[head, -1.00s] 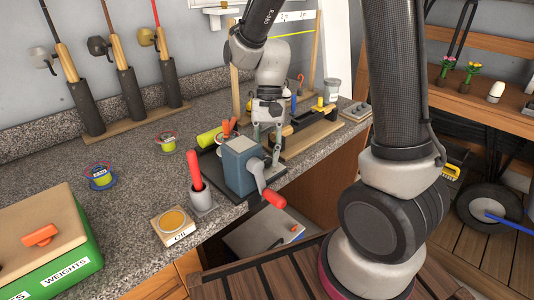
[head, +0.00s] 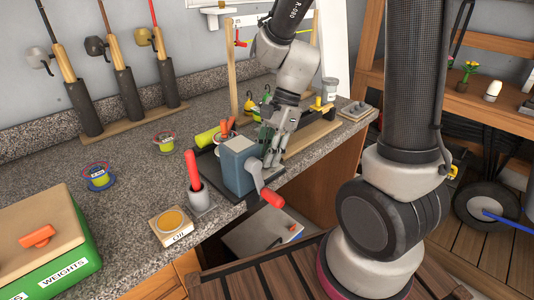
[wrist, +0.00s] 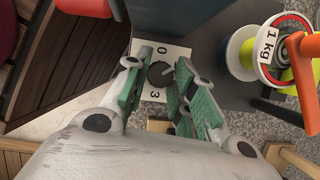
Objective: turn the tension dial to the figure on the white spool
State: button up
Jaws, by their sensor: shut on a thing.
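The tension dial (wrist: 160,74) is a dark round knob on a white plate (wrist: 174,52) marked with figures, 0 and 3 among them, in the wrist view. My gripper (wrist: 159,83) has its green pads on either side of the knob and is shut on it. In the head view my gripper (head: 270,158) is tilted down behind the blue-grey winder box (head: 238,167), and the dial cannot be made out. A spool with a pale flange, a red rim and a "1 kg" label (wrist: 266,50) lies to the right in the wrist view.
The winder's red-handled crank (head: 270,197) sticks out over the counter's front edge. A green weights box (head: 60,262) is at front left.

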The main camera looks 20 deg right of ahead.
jog(key=shift+m, duration=0.6)
jog(key=shift+s+m+t, duration=0.1)
jog(key=shift+m+t, duration=0.2)
jog(key=o, duration=1)
jog(key=v, duration=1.2)
